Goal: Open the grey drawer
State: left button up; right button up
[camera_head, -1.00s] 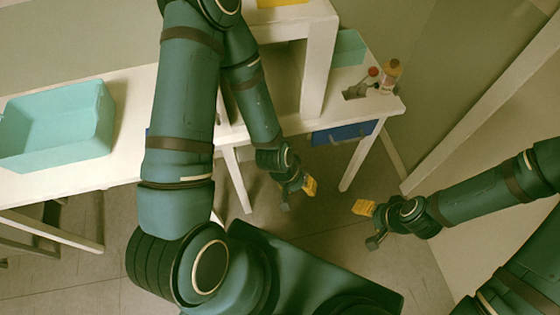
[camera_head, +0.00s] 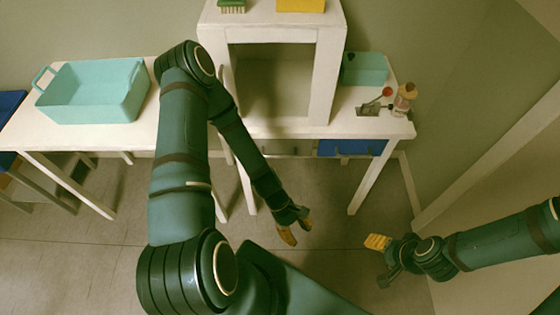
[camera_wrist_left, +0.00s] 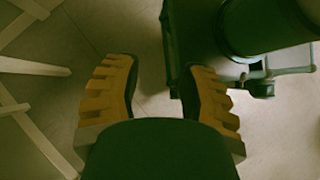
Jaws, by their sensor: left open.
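A blue drawer (camera_head: 350,147) sits under the right end of the white table (camera_head: 395,130) in the head view and looks shut. My left gripper (camera_head: 294,228) is open and empty, in front of the table and below its top. My left arm hides part of the table's front. My right gripper (camera_head: 380,261) is at the right, its fingers apart and empty, clear of the table.
A white open-fronted shelf box (camera_head: 213,45) stands on the table. A teal basket (camera_head: 95,95) is at the left, and a teal bin (camera_head: 363,68), a bottle (camera_head: 404,98) and a red-topped item (camera_head: 387,92) are at the right. Table legs (camera_head: 368,185) flank open floor.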

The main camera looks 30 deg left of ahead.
pick_arm(q)
jog(key=f+n+h, duration=0.1)
jog(key=n+h, duration=0.1)
jog(key=n, duration=0.2)
jog(key=n+t+y+b, duration=0.3)
jog(key=n+t+y, duration=0.2)
jog(key=n+t, duration=2.1)
send_near(277, 156)
jog(key=w+r+n+g, duration=0.1)
jog(key=w, duration=0.2)
jog(key=w+d+r+n+g, duration=0.1)
jog(key=w+r+n+g, duration=0.2)
jog(key=w+r+g, duration=0.1)
jog(key=w, duration=0.1)
jog(key=shift+w+d, duration=0.25)
jog(key=shift+w, duration=0.1)
jog(key=shift+c, duration=0.4)
jog(key=shift+n, duration=0.3)
grip_shut()
